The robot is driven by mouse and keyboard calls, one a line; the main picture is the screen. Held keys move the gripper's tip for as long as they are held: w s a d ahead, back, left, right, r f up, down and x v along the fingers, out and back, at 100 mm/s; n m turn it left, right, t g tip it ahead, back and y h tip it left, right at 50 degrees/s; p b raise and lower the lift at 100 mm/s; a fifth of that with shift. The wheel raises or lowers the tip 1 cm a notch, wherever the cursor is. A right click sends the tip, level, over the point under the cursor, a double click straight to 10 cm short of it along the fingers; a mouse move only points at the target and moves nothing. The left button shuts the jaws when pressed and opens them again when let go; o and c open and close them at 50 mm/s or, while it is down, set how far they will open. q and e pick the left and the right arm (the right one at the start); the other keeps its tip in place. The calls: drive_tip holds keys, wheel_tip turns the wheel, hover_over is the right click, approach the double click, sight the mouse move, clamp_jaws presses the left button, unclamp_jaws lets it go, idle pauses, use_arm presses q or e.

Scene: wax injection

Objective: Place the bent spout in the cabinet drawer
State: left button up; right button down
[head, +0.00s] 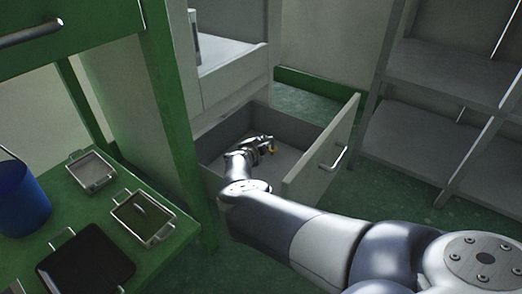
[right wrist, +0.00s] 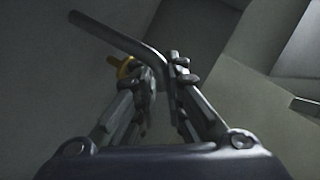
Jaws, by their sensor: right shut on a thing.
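The bent spout (right wrist: 128,40) is a grey bent tube with a small yellow part (right wrist: 122,66) near it, seen in the right wrist view. My right gripper (right wrist: 162,75) is shut on the spout, with the tube running up and left from between its fingers. In the head view my right gripper (head: 268,146) is inside the open cabinet drawer (head: 288,160), above its floor, and a small yellow spot shows at its tip. I cannot tell whether the spout touches the drawer floor. My left gripper is not in view.
The white cabinet (head: 232,75) stands behind the drawer. The drawer front (head: 325,150) with its handle faces right. A green table (head: 105,205) at left holds metal trays (head: 143,217) and a blue bucket (head: 22,200). Grey shelves (head: 420,140) stand at right.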

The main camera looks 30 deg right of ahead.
drive_tip(key=shift+f, duration=0.45)
drive_tip(key=shift+r, duration=0.1)
drive_tip(key=shift+f, duration=0.25)
drive_tip(key=c, duration=1.7)
unclamp_jaws()
drive_tip(key=shift+o, duration=0.2)
drive_tip(key=shift+r, duration=0.1)
